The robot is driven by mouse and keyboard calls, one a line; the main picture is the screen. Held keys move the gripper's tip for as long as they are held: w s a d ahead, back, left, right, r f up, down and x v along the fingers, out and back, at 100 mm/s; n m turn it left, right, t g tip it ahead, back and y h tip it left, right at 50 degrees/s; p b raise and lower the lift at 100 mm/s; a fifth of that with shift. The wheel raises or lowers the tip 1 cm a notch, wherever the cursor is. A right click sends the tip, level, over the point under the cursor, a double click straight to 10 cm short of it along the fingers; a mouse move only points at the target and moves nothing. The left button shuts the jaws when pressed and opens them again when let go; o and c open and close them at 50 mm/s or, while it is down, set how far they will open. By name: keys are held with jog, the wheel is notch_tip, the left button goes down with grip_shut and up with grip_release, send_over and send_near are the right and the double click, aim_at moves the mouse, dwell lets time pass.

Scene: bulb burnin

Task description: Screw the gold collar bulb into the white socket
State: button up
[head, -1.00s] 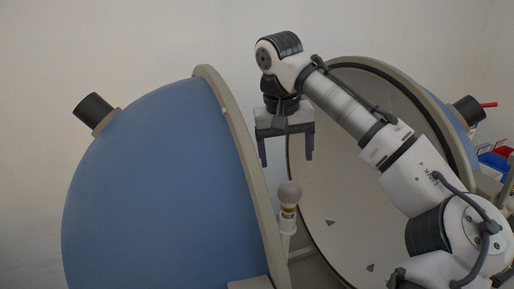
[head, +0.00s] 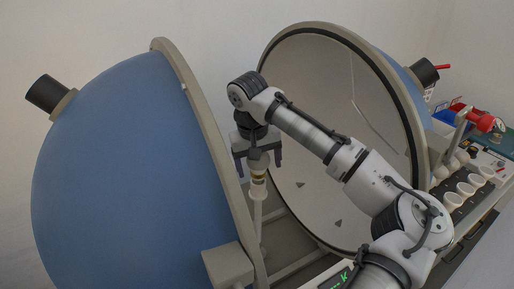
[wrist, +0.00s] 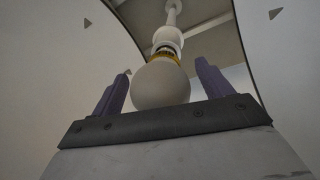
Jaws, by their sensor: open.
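The gold collar bulb (head: 258,162) has a pale round globe and stands upright, collar down, at the white socket (head: 258,191) on a thin post between the two dome halves. In the wrist view, the bulb's globe (wrist: 160,86) is in the centre, with the gold collar at the mouth of the white socket (wrist: 168,37). I cannot tell how deep the collar sits. My gripper (head: 259,168) points down over the bulb, open, with one finger on each side. In the wrist view, my gripper (wrist: 164,72) shows visible gaps between both dark fingers and the globe.
A blue dome half (head: 115,165) with a beige rim stands close left of the gripper. The open white-lined half (head: 335,110) stands behind and right. Farther right are a rack with several white cups (head: 465,189), a red object (head: 482,122) and a blue bin (head: 456,104).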

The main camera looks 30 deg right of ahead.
jog(key=shift+f, duration=0.4)
jog(key=shift+c, duration=0.2)
jog(key=c, duration=1)
jog(key=m+g+p, duration=0.1)
jog(key=m+p, duration=0.1)
jog(key=m, duration=0.3)
jog(key=shift+r+m, duration=0.1)
jog(key=shift+m, duration=0.3)
jog(key=m, duration=0.5)
jog(key=shift+g, duration=0.4)
jog(key=m+y, duration=0.1)
jog(key=m, duration=0.5)
jog(key=shift+s+a+m+g, duration=0.1)
jog(key=shift+m+g, duration=0.2)
jog(key=m+y, duration=0.1)
jog(key=m, duration=0.4)
jog(key=shift+m, duration=0.3)
